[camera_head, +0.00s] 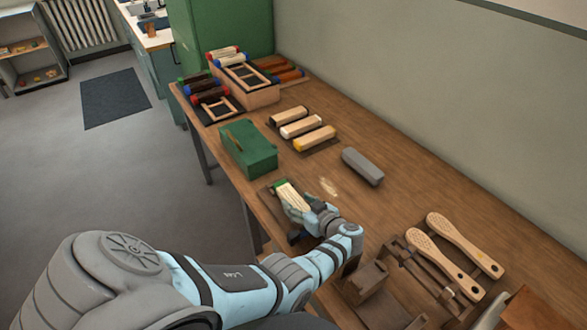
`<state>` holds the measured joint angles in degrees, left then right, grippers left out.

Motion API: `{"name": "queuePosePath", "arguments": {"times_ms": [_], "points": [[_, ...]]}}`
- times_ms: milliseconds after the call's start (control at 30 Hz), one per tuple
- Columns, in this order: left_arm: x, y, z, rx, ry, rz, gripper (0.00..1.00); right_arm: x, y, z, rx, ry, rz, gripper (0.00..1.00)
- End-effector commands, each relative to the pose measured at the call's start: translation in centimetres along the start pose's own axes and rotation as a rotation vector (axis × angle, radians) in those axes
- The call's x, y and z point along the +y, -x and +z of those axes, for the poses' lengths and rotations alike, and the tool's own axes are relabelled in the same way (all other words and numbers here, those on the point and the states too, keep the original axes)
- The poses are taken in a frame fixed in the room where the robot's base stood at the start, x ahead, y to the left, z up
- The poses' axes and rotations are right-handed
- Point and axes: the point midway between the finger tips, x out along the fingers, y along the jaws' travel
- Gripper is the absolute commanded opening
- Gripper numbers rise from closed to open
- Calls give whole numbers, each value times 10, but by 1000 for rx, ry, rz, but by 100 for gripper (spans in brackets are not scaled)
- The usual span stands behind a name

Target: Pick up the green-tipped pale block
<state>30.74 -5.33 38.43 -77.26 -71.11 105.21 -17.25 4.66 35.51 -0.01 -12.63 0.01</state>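The green-tipped pale block (289,192) is near the front edge of the table, with its green end pointing away from me. A dark flat piece (266,194) shows beside it. My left gripper (297,207) is at the near end of the block, and its fingers overlap the block's pale body. The fingers hide part of the block, so I cannot tell whether they are closed on it or whether it is lifted. My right gripper is not in view.
A green box (248,148) stands just beyond the block. Several pale blocks with other tips (301,127) lie further back. A grey rounded bar (362,166) lies to the right. Pale perforated brush bodies (465,244) and a wooden fixture (372,277) are at the right front.

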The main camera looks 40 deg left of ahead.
Motion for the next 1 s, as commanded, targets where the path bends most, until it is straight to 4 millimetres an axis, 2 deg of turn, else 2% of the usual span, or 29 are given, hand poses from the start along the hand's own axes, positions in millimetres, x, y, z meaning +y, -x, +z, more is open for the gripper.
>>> {"name": "queuePosePath", "arguments": {"times_ms": [33, 200, 267, 467, 633, 767, 900, 1000], "points": [[0, 0, 0, 0, 0, -1, 39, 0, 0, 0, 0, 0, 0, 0], [-1, 0, 0, 0, 0, -1, 12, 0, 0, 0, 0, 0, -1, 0], [-1, 0, 0, 1, 0, -1, 5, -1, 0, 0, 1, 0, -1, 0], [-1, 0, -1, 0, 1, -1, 5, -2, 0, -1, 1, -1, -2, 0], [-1, 5, -14, 0, 2, -2, 5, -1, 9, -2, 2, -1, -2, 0], [-1, 16, -40, 1, 5, -1, 5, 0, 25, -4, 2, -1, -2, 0], [0, 37, -91, 1, 8, 1, 5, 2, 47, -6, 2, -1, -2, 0], [0, 51, -125, 1, 8, 0, 5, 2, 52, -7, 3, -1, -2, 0]]}}
